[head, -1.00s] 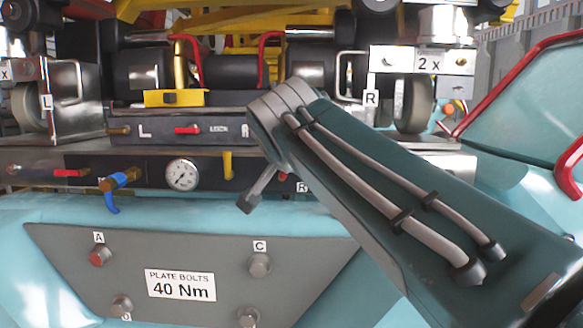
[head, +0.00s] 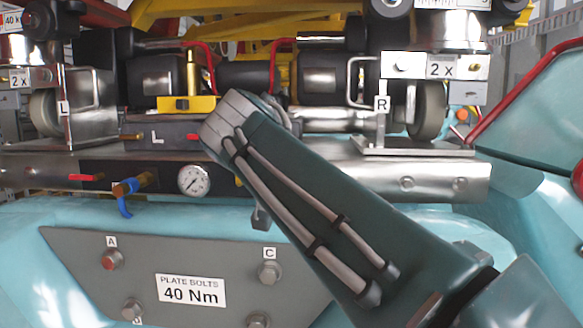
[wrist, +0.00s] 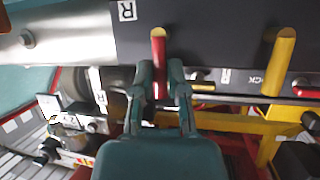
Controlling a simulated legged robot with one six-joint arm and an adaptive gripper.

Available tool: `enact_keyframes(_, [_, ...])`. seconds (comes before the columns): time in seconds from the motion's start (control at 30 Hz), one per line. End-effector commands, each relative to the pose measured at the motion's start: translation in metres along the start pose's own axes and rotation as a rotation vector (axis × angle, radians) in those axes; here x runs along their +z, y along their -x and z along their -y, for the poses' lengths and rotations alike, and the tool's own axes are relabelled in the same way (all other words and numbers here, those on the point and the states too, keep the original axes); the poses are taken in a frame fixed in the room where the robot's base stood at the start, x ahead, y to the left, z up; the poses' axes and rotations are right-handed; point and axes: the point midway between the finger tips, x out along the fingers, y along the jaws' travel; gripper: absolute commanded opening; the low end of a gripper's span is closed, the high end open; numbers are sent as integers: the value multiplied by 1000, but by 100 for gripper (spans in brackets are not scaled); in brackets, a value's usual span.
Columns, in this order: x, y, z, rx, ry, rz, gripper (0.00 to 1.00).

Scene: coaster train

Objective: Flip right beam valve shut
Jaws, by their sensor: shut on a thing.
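The right beam valve's red handle (wrist: 158,60) shows in the wrist view, beside an R label (wrist: 126,10) on the dark beam panel. It sticks out from the panel, pointing down the picture. My gripper (wrist: 161,80) is shut on this handle, with one finger on each side of it. In the head view my arm covers the right valve and most of the gripper, so the handle is hidden there.
A yellow lever (wrist: 278,62) stands right of the handle in the wrist view. In the head view a pressure gauge (head: 194,181), a blue-handled valve (head: 128,188) and a left red handle (head: 86,177) sit on the beam. A grey bolt plate (head: 80,250) lies below.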

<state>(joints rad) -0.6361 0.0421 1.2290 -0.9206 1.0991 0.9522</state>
Motion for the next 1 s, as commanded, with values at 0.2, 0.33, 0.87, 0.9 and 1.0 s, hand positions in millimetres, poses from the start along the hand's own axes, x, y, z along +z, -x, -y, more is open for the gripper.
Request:
enact_keyframes(0.2, [-3, 2, 1, -6, 1, -11, 0])
enact_keyframes(0.33, [-3, 2, 1, -6, 1, -11, 0])
enact_keyframes(0.87, [-1, 5, 0, -4, 2, -3, 53])
enact_keyframes(0.9, [-1, 8, 1, -4, 2, -3, 53])
enact_keyframes(1.0, [-1, 25, 2, -6, 3, -4, 53])
